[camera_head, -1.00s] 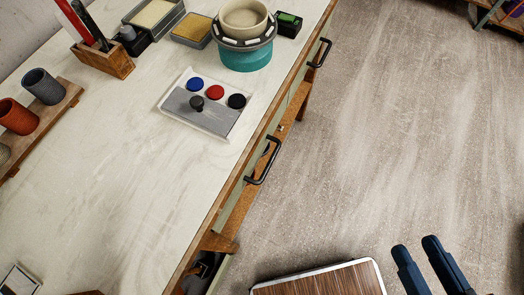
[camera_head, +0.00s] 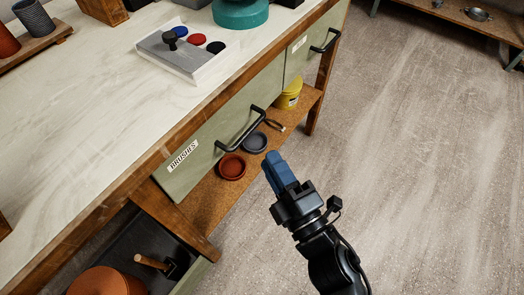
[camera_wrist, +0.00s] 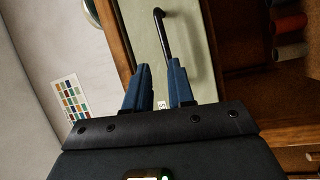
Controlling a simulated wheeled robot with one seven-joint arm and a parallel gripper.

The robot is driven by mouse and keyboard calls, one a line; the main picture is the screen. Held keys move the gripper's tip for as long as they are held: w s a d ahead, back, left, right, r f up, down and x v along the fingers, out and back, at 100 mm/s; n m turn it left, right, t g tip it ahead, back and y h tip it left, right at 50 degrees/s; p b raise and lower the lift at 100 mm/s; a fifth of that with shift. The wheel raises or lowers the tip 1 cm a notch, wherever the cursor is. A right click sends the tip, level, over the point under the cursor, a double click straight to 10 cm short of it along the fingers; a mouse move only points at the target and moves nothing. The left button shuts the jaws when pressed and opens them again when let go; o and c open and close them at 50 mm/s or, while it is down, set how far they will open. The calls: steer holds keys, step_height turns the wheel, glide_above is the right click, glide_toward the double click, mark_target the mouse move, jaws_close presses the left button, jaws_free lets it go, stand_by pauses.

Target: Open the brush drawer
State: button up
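The brush drawer (camera_head: 215,138) has a pale green front with a "BRUSHES" label (camera_head: 183,156) and sits under the worktop; it looks shut. Its black bar handle (camera_head: 240,132) runs along the front. My gripper (camera_head: 275,163) is in front of and slightly below the handle in the head view, apart from it. In the wrist view the handle (camera_wrist: 163,35) is ahead of my gripper (camera_wrist: 160,70), and the drawer front (camera_wrist: 140,28) is behind it. The blue fingers are parted with nothing between them.
A second drawer (camera_head: 308,48) with its own handle is to the right. The shelf (camera_head: 205,200) below holds a red bowl (camera_head: 231,167), a grey bowl (camera_head: 255,142) and a yellow bucket (camera_head: 289,95). A table leg (camera_head: 172,222) stands at lower left.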

mark_target(249, 130)
steer(key=w+a, duration=0.1)
steer(key=w, duration=0.1)
steer(key=w+a+n, duration=0.1)
steer(key=w+a, duration=0.1)
steer(key=w, duration=0.1)
steer(key=w+a+n+y+b, duration=0.1)
steer(key=w, duration=0.2)
steer(key=shift+w+a+r, duration=0.15)
steer(key=shift+a+r, duration=0.2)
jaws_close()
